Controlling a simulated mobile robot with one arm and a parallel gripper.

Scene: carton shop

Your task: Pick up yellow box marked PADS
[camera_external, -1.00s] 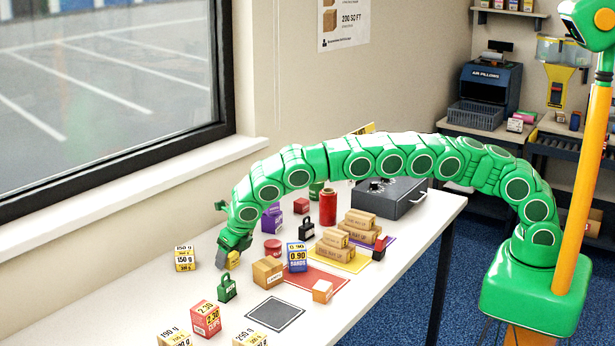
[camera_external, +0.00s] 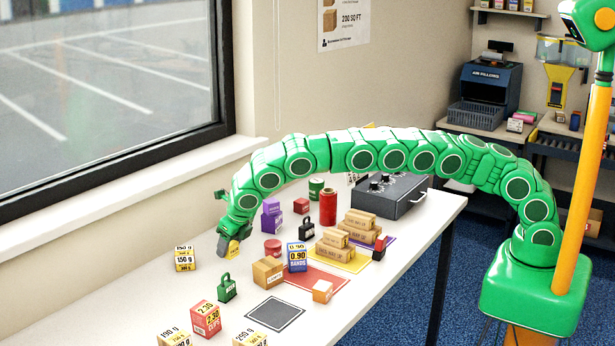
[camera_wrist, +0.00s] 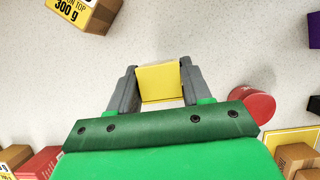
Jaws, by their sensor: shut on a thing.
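The yellow box (camera_wrist: 160,82) sits between the two grey fingers of my gripper (camera_wrist: 153,88) in the wrist view, and the fingers are shut on it. Its visible face is plain yellow; no PADS marking can be read. In the external view my gripper (camera_external: 230,248) is at the end of the green arm, over the left part of the white table, with the yellow box (camera_external: 233,249) small and mostly hidden in it. It appears slightly above the table.
A 150 g box (camera_external: 185,258) stands left of my gripper, a green weight (camera_external: 227,288) in front of it. A cardboard box (camera_external: 268,271), a blue BANDS box (camera_external: 297,258) and a red round item (camera_external: 272,247) stand to the right. Bare table lies between.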

